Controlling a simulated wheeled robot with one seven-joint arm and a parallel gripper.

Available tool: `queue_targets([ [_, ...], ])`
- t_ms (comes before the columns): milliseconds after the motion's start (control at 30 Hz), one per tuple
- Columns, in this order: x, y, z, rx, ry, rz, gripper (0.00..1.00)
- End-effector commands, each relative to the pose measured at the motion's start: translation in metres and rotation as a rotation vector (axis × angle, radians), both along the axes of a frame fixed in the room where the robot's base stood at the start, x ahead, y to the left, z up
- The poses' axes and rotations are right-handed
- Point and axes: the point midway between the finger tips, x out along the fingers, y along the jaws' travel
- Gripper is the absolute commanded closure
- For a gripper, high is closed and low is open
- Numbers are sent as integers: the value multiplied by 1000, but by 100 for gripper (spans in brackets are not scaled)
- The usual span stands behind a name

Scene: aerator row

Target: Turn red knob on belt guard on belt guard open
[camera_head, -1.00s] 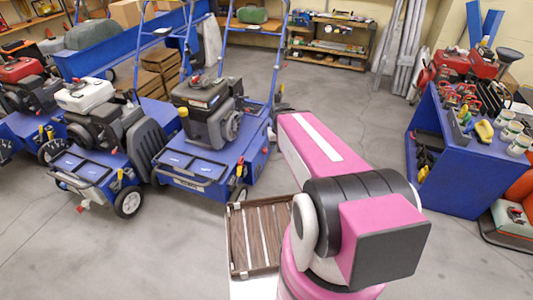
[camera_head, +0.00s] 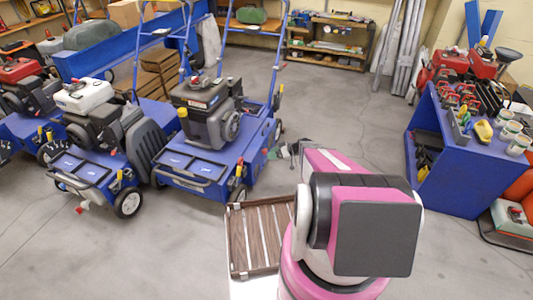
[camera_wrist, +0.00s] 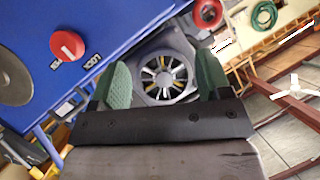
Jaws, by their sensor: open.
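The red knob (camera_wrist: 67,45) is round with a pale pointer bar and sits on the blue belt guard (camera_wrist: 110,22) at upper left in the wrist view. Lettering is printed beside it, partly unreadable at this tilt. My gripper (camera_wrist: 163,75) is open, with green finger pads apart and nothing between them. The knob lies left of the left finger, clear of both pads.
A round grey-black spoked part (camera_wrist: 163,73) shows beyond my fingers. More aerators (camera_head: 90,130) stand to the left. A slatted brown crate (camera_head: 235,245) is close in front of me. A blue bench (camera_head: 450,165) with tools stands at right. The floor between is clear.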

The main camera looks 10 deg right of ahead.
Motion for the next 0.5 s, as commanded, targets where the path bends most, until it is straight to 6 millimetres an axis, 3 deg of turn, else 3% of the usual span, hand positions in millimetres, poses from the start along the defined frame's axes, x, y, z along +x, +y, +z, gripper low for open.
queue_targets([
  [33,19,-13,-24,46,-77,-20,29],
  [200,49,-49,-68,148,-361,-112,29],
  [333,60,-69,-88,175,-505,-176,29],
  [500,65,-77,-96,180,-582,-212,29],
])
